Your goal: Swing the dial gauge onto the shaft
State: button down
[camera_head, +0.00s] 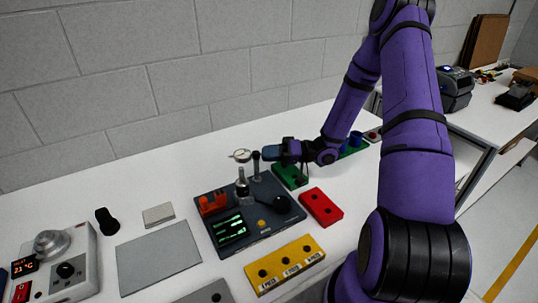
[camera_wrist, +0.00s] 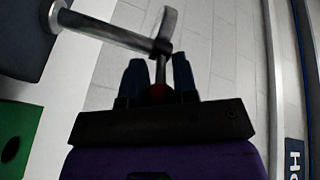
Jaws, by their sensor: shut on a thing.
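The dial gauge (camera_head: 240,155) is a small pale disc at the top of a dark post (camera_head: 256,166) on a dark base board (camera_head: 285,217). A metal shaft (camera_head: 242,187) stands upright on the board, below the gauge in the picture; whether they touch is unclear. My gripper (camera_head: 268,152) is beside the post top, on the right. In the wrist view my gripper (camera_wrist: 159,76) is shut on a short rod with a red end (camera_wrist: 158,91). This rod joins the post (camera_wrist: 110,30), and the gauge (camera_wrist: 168,20) shows nearly edge-on beyond it.
A red block (camera_head: 321,207) and a yellow block (camera_head: 285,265) lie close by.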

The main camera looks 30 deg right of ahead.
jog(key=n+g, duration=0.2)
jog(key=g, duration=0.1)
jog(key=w+n+g+y, duration=0.1)
jog(key=n+g, duration=0.1)
jog(key=g, duration=0.1)
jog(key=w+n+g, duration=0.1)
jog(key=n+g, duration=0.1)
jog(key=g, duration=0.1)
jog(key=shift+w+d+y, duration=0.15)
jog(key=shift+y, duration=0.15)
jog(key=shift+w+a+n+g+h, duration=0.2)
jog(key=shift+n+g+h, duration=0.3)
jog(key=shift+n+g, duration=0.7)
jog(key=shift+w+a+n+g+h, duration=0.1)
jog(key=shift+w+n+g+h, duration=0.4)
jog(key=shift+g, duration=1.15)
jog(key=shift+w+a+n+g+h, duration=0.1)
jog(key=shift+n+g+h, duration=0.4)
jog(key=shift+n+g, duration=0.8)
jog(key=shift+g, duration=0.35)
jog(key=c, duration=0.9)
grip_release()
jog(key=shift+w, duration=0.1)
send_near(256, 154)
jog(key=v, duration=0.5)
jog(key=shift+w+f, duration=0.1)
jog(key=shift+w, duration=0.15)
